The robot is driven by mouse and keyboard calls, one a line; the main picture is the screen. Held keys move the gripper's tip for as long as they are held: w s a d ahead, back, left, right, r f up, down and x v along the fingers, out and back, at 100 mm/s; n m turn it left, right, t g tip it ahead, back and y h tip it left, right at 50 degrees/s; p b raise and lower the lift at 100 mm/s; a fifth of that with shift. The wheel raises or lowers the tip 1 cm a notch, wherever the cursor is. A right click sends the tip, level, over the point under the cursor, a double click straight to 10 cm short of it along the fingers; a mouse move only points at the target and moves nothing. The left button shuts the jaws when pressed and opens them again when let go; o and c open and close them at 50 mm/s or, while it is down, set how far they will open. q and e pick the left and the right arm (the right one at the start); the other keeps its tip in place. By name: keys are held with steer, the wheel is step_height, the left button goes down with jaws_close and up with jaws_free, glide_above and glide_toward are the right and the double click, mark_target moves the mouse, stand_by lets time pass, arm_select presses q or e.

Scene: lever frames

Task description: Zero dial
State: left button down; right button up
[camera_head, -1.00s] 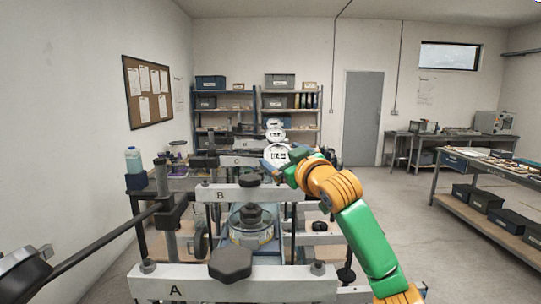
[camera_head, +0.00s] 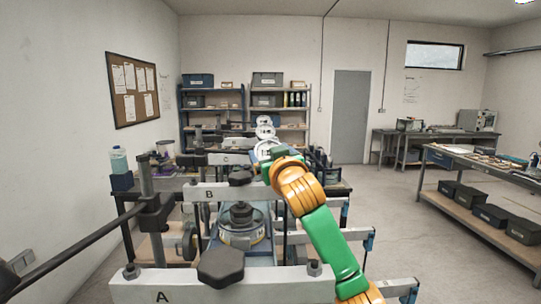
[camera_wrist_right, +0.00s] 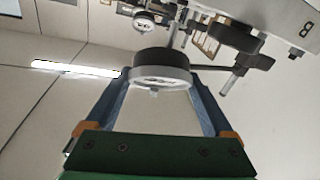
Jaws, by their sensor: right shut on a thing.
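Three round white dials stand in a row down the middle of the head view, one behind another on the lever frames. The nearest dial (camera_head: 267,149) is at my right gripper (camera_head: 273,161). In the right wrist view this dial (camera_wrist_right: 162,78), seen obliquely with a dark rim and white face, sits between the two blue fingers of my right gripper (camera_wrist_right: 163,92), which is shut on it. The pointer and markings are too small to read. My left gripper is not in view.
Lever frame A (camera_head: 225,286) and frame B (camera_head: 222,193) stand in front, with dark knobs on their beams. A long dark bar (camera_head: 75,248) crosses at the left. A side bench (camera_head: 482,170) stands at the right, with open floor (camera_head: 410,240) before it.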

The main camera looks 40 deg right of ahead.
steer(key=o, duration=1)
steer(key=shift+o, duration=0.5)
steer(key=shift+w, duration=0.1)
steer(key=shift+w+d+f, duration=0.15)
steer(key=shift+w+d, duration=0.05)
steer(key=shift+w, duration=0.05)
